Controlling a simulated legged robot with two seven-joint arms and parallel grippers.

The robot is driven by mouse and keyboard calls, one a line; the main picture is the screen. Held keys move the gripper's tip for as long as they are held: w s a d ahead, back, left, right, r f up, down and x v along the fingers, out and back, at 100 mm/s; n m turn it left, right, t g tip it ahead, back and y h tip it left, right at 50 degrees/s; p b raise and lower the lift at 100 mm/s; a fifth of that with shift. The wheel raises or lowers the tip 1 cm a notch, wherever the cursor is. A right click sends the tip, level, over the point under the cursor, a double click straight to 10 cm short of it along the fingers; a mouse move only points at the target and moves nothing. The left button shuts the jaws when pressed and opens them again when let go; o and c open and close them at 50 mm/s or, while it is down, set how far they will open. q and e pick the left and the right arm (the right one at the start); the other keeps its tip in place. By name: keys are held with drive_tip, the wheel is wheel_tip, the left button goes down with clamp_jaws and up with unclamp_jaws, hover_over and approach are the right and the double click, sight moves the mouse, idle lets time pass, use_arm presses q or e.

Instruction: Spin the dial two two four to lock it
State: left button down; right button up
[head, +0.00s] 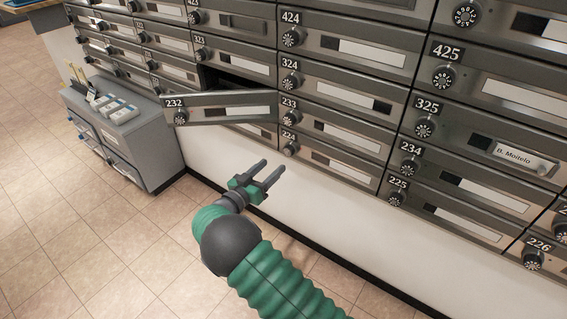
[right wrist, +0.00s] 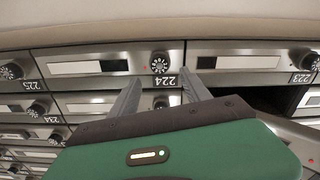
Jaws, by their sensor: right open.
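The mailbox labelled 224 (head: 322,156) is in the bottom row, below box 233, and looks shut in the head view. Its round black dial (head: 290,149) is at its upper left. In the right wrist view, which is upside down, the 224 dial (right wrist: 160,61) shows between and beyond the fingers, with the number plate beside it. My right gripper (head: 268,172) is open and empty, in front of and below box 224, with its fingers pointing toward the boxes. It also shows in the right wrist view (right wrist: 162,88). My left gripper is not in view.
The door of box 232 (head: 222,107) hangs open, left of box 224, with a dark opening above it. A grey cabinet (head: 140,140) with small items on top stands at the left. The tiled floor is clear.

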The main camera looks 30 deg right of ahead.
sight(286, 152)
drive_tip(key=b+x, duration=0.2)
drive_tip(key=x, duration=0.5)
drive_tip(key=shift+f+b, duration=0.15)
drive_tip(key=shift+b, duration=0.2)
drive_tip(key=shift+w+d, duration=0.15)
drive_tip(key=shift+d, duration=0.15)
drive_tip(key=shift+r, duration=0.2)
clamp_jaws()
